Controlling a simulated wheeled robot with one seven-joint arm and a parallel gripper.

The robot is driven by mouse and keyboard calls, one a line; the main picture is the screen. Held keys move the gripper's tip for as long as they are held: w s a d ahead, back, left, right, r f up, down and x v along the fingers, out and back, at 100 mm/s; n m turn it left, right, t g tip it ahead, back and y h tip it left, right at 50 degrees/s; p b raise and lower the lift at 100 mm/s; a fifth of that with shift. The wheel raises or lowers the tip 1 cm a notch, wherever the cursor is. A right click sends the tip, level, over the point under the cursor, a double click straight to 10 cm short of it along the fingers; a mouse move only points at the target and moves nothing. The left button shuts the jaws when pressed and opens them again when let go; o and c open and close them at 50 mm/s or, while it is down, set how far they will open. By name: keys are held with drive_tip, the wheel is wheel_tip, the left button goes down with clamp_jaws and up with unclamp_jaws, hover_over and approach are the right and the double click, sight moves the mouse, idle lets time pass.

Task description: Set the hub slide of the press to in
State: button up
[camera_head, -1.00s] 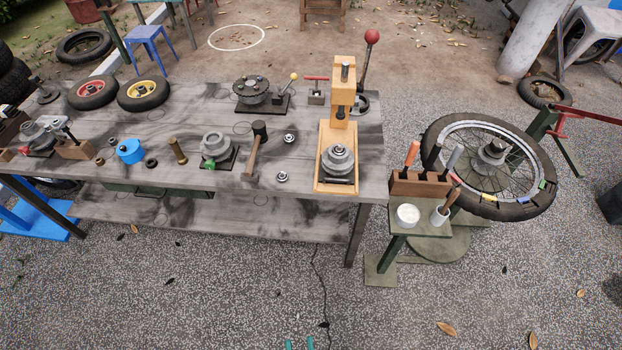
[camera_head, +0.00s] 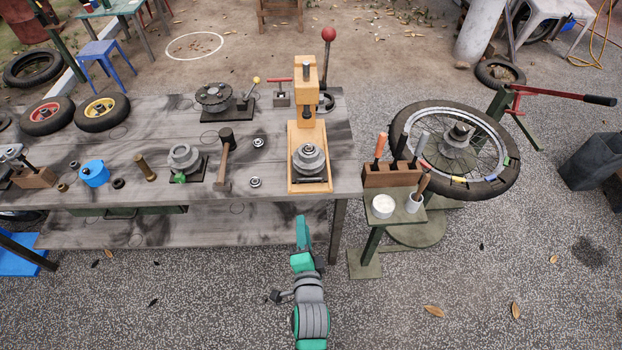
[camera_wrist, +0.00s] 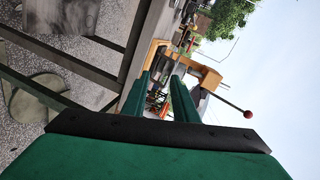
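The press (camera_head: 307,100) is a yellow-orange frame at the right end of the workbench, with a ram and a red-knobbed lever (camera_head: 328,62) behind it. Its hub slide (camera_head: 309,184) is a flat orange bed reaching toward the front edge, with a grey stepped hub (camera_head: 309,160) on it. The hub sits in front of the press column, not under the ram. My gripper (camera_head: 302,222) is below and in front of the bench edge, apart from the slide. In the wrist view my gripper (camera_wrist: 160,92) has its two green fingers apart with nothing between them; the orange press (camera_wrist: 206,76) shows beyond.
The grey bench (camera_head: 120,200) has its front edge between my gripper and the press. A small green stand (camera_head: 398,222) with a tool rack and cups is at right, beside a spoked wheel (camera_head: 410,140). A mallet (camera_head: 225,160) and bearings lie left of the press.

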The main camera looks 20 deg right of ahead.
sight(311, 179)
drive_tip(key=w+d+m, duration=0.1)
drive_tip(key=w+d, duration=0.1)
drive_tip(key=w, duration=0.3)
drive_tip(key=w+d+m, duration=0.1)
drive_tip(key=w+d, duration=0.2)
drive_tip(key=w, duration=0.2)
drive_tip(key=w+d+m, duration=0.1)
drive_tip(key=w+d, duration=0.1)
drive_tip(key=w, duration=0.3)
drive_tip(key=shift+w+d+r, duration=0.3)
drive_tip(key=shift+d, duration=0.1)
clamp_jaws()
idle(0.9)
